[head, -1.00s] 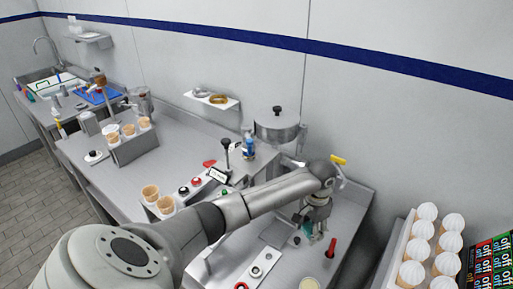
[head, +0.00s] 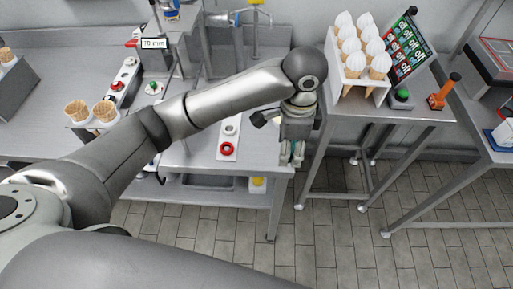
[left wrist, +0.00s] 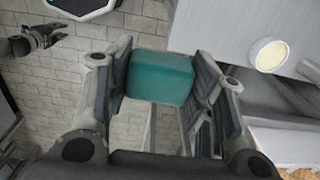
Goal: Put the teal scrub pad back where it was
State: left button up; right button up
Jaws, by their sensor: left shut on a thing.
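The teal scrub pad (left wrist: 160,78) is a teal block between the two fingers of my left gripper in the left wrist view. My left gripper (left wrist: 162,88) is shut on it, with tiled floor behind. In the head view my left gripper (head: 291,153) points down by the right end of the steel worktable (head: 190,158), and only a sliver of teal shows at its fingers. A dark gripper, seemingly my right one (left wrist: 52,36), shows at the upper left of the left wrist view; its jaw state is unclear.
A side table with a white rack (head: 349,93) of swirl-topped cones stands right of my gripper. A green button box (head: 402,97) and an orange-handled tool (head: 440,97) stand there. Tiled floor lies open between the tables. A cream-filled tub (left wrist: 270,55) is on the worktable.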

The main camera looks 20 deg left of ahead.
pick_arm(q)
jog(key=w+a+f+p, duration=0.1)
jog(key=w+a+f, duration=0.25)
jog(key=a, duration=0.25)
jog(key=p, duration=0.1)
send_over(260, 149)
jog(key=d, duration=0.1)
jog(key=f, duration=0.3)
jog(key=shift+s+f, duration=0.3)
jog(key=shift+s, duration=0.1)
jog(key=shift+w+a+f, duration=0.2)
jog(key=shift+w+f, duration=0.15)
jog(key=shift+f, duration=0.15)
jog(key=f, duration=0.1)
jog(key=f+p, duration=0.1)
jog(key=f, duration=0.1)
jog(key=shift+w+a, duration=0.1)
jog(key=shift+a, duration=0.25)
jog(key=shift+f, duration=0.45)
jog(key=shift+f, duration=0.1)
jog(key=o, duration=0.9)
jog(key=shift+o, duration=0.5)
